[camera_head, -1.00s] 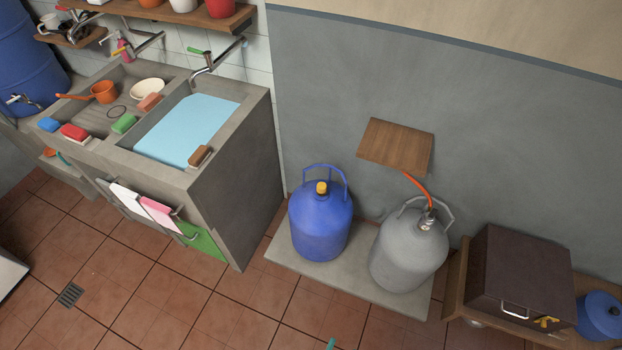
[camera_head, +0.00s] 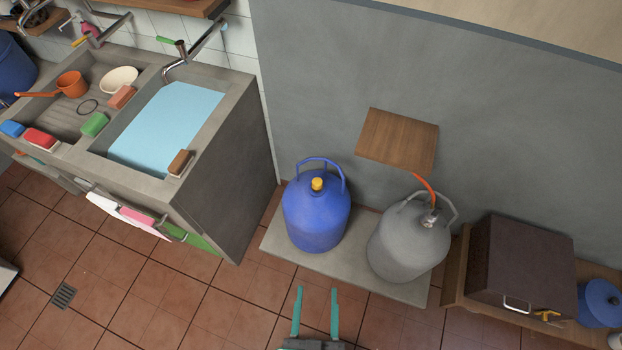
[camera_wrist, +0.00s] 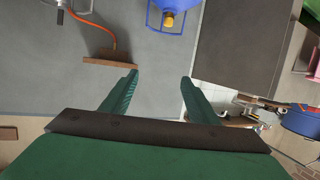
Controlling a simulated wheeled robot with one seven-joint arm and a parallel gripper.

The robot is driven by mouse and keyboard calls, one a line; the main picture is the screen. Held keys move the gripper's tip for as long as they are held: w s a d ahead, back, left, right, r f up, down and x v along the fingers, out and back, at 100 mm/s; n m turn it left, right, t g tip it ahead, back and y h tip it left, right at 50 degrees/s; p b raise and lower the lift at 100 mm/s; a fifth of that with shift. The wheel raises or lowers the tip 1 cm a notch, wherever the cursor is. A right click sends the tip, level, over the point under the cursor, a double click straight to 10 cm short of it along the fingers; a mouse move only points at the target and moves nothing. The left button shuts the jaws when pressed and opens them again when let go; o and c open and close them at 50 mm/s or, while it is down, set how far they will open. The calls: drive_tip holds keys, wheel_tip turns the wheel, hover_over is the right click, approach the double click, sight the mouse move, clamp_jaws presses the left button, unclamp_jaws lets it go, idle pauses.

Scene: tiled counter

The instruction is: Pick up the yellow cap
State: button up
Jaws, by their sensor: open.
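The yellow cap (camera_head: 317,184) sits on top of the blue gas cylinder (camera_head: 315,220), inside its blue handle ring. The cylinder stands upright on a low concrete slab (camera_head: 388,287). In the wrist view the yellow cap (camera_wrist: 168,20) is near the top edge, beyond the fingertips and slightly right of the midline between them. My gripper (camera_head: 317,290) is at the bottom of the head view, below and in front of the blue cylinder. Its two green fingers are apart with nothing between them. In the wrist view my gripper (camera_wrist: 159,75) is also open and empty.
A grey gas cylinder (camera_head: 408,245) with an orange hose stands right of the blue one, under a wooden wall shelf (camera_head: 397,140). A concrete sink (camera_head: 225,170) is at the left. A brown box (camera_head: 522,265) rests on a low wooden bench at the right. Tiled floor in front is clear.

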drive_tip(key=w+d+f, duration=0.1)
drive_tip(key=w+f, duration=0.6)
drive_tip(key=f, duration=0.2)
drive_tip(key=n+g+y, duration=0.2)
drive_tip(key=n+y, duration=0.1)
approach(318, 184)
drive_tip(key=f, duration=0.2)
drive_tip(key=shift+t, duration=0.3)
drive_tip(key=x, duration=0.3)
drive_tip(key=r+x, duration=0.1)
drive_tip(key=x, duration=0.1)
drive_tip(key=shift+w+a+f, duration=0.1)
drive_tip(key=shift+w+f, duration=0.05)
drive_tip(key=shift+w, duration=0.4)
drive_tip(key=shift+x, duration=2.95)
drive_tip(key=shift+c, duration=0.3)
